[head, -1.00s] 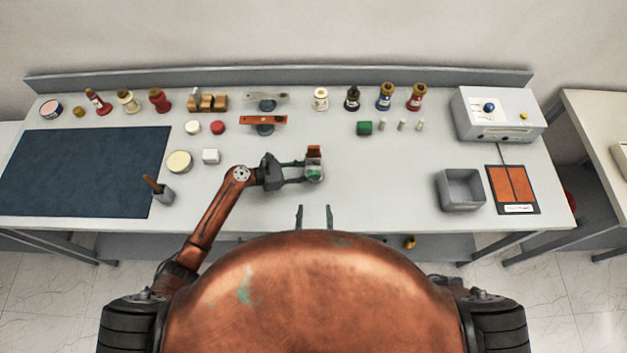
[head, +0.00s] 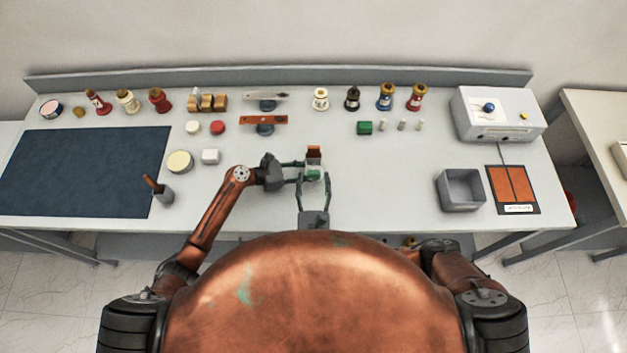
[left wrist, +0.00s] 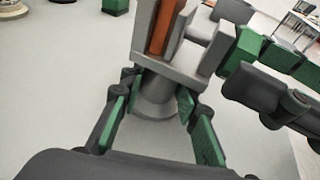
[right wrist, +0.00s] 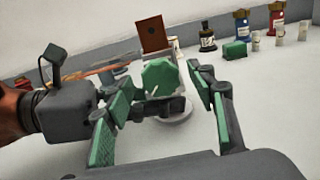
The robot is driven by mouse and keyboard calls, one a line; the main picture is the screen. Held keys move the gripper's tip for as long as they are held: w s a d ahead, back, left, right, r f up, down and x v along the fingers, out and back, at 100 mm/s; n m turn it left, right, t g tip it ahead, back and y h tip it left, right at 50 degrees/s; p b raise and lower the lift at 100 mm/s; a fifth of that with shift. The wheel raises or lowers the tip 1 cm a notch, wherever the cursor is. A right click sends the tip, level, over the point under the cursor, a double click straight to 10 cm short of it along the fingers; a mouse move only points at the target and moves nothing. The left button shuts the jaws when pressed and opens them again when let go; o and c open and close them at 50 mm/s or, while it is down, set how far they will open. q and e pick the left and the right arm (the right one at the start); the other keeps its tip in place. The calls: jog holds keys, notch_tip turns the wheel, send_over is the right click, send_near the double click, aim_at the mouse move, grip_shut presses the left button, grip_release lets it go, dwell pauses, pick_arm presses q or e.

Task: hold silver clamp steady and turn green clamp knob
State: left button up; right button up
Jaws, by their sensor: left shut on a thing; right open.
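The silver clamp (left wrist: 154,97) stands upright on the table on a round base and holds a flat red-brown piece (head: 314,151). Its green knob (right wrist: 160,77) faces my right gripper and also shows in the head view (head: 313,174). My left gripper (head: 296,171) reaches in from the left and is shut on the clamp's lower body, with a finger on each side in the left wrist view (left wrist: 157,106). My right gripper (right wrist: 165,95) is open, with one finger on each side of the knob and gaps beside it. The exact left finger contact is partly hidden.
Behind the clamp stand a bar on a stand (head: 263,120), a green block (head: 365,128) and several bushings. A grey bin (head: 462,190) and a control box (head: 498,115) are at the right. A dark mat (head: 85,172) lies at the left.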

jog(key=c, duration=1.2)
jog(key=shift+o, duration=0.2)
jog(key=shift+n, duration=0.3)
jog(key=n, duration=0.3)
jog(key=shift+f+n, duration=0.1)
jog(key=shift+n, duration=1.7)
jog(key=shift+a, duration=0.1)
jog(key=o, duration=1.2)
jog(key=shift+c, duration=0.2)
